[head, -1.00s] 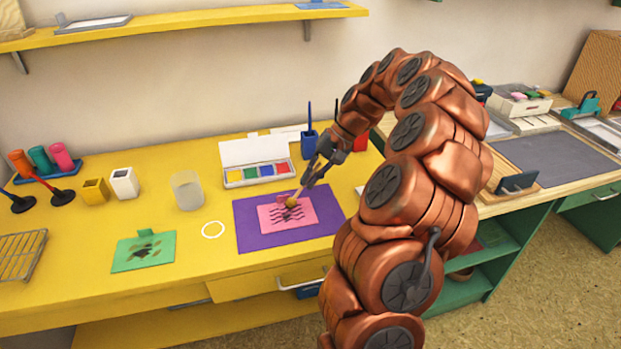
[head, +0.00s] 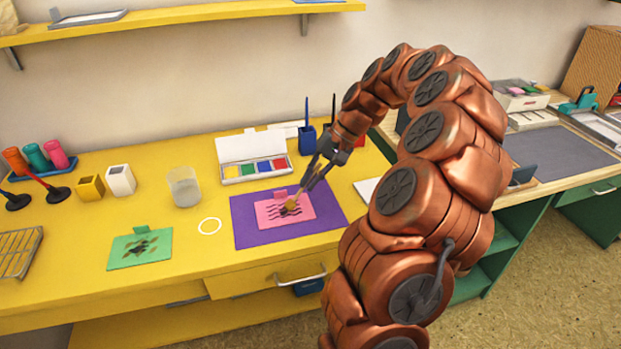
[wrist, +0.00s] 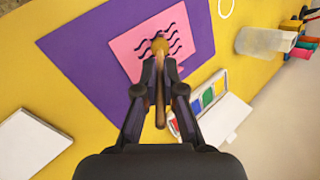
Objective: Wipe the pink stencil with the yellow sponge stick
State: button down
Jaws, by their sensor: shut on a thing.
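The pink stencil (head: 302,213) lies on a purple mat (head: 242,229) on the yellow table and has black wavy lines and a dark smudge. It also shows in the wrist view (wrist: 128,46). My gripper (head: 311,182) is shut on the yellow sponge stick (wrist: 160,88), over the stencil. The sponge tip (head: 291,204) is brownish yellow and is at the stencil's middle, over the marks; I cannot tell for certain whether it touches. My fingers hide part of the stick's handle.
A green stencil (head: 140,249) with dark smudges lies to the left. A clear cup (head: 184,187) and a white ring (head: 210,226) are left of the mat. An open paint box (head: 253,162) and a blue holder (head: 307,139) stand behind it. A white pad (wrist: 30,145) lies beside the mat.

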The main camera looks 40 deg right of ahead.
jog(key=shift+f+b, duration=0.3)
jog(key=shift+f, duration=0.25)
dwell(0.7)
jog(key=shift+a, duration=0.15)
jog(key=shift+w+a, duration=0.2)
jog(key=shift+a, duration=0.3)
jog(key=shift+w+a, duration=0.2)
jog(key=shift+a, duration=0.3)
jog(key=shift+d, duration=0.1)
jog(key=shift+s+d, duration=0.1)
jog(key=shift+d, duration=0.45)
jog(key=shift+r, duration=0.1)
jog(key=shift+d, duration=0.1)
